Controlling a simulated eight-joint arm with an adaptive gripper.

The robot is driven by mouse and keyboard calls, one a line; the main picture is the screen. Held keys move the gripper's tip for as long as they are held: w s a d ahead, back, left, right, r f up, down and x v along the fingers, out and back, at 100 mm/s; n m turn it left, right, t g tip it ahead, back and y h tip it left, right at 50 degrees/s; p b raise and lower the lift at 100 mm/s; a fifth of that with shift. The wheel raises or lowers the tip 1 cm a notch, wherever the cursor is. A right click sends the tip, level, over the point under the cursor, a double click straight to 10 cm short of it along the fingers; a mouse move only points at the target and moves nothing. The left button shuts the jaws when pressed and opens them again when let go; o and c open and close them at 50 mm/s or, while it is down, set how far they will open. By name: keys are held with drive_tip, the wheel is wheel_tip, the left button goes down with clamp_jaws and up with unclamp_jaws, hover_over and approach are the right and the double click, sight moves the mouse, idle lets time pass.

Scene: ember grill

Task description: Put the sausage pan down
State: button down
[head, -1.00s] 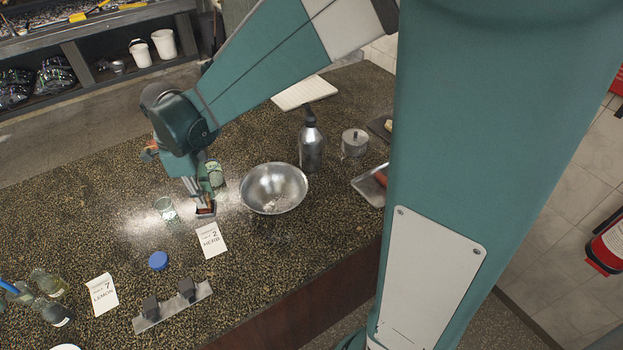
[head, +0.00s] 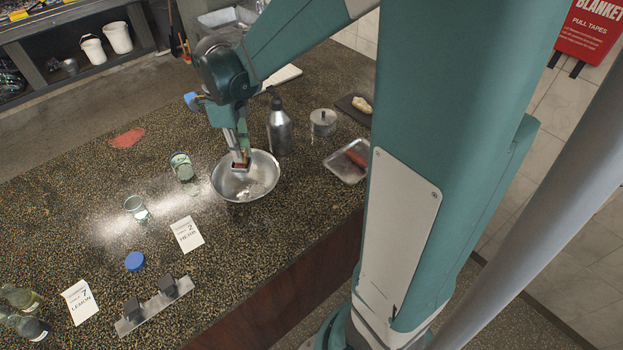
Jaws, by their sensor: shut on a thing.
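The sausage pan (head: 338,174) is a shallow metal tray resting on the speckled counter, right of the metal bowl. A reddish-brown sausage (head: 355,158) lies in it. My gripper (head: 240,158) points down over the metal bowl (head: 262,186), well left of the pan and apart from it. It is shut on a small dark-red thing (head: 241,167), which shows at the fingertips; I cannot tell what it is. The fingers hide part of the bowl's inside. I cannot tell whether the held thing touches the bowl.
A metal pump bottle (head: 279,132) and a lidded metal pot (head: 323,122) stand behind the bowl. Green glasses (head: 181,166), a HERB card (head: 187,235) and a blue cap (head: 135,261) are to the left. A red patch (head: 127,138) lies on clear counter at the far left.

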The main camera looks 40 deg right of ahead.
drive_tip(key=s+d+m, duration=0.2)
drive_tip(key=s+d, duration=0.2)
drive_tip(key=d, duration=0.7)
drive_tip(key=s+d+m, duration=0.2)
drive_tip(key=s+d, duration=0.2)
drive_tip(key=d, duration=0.6)
drive_tip(key=shift+w+d+f, duration=0.1)
drive_tip(key=shift+f, duration=1.2)
drive_tip(key=shift+w+d+f, duration=0.1)
drive_tip(key=shift+f, duration=1.15)
drive_tip(key=shift+f+b, duration=0.3)
drive_tip(key=shift+f, duration=2.6)
drive_tip(key=shift+f, duration=0.1)
drive_tip(key=shift+f, duration=2)
drive_tip(key=shift+f, duration=0.2)
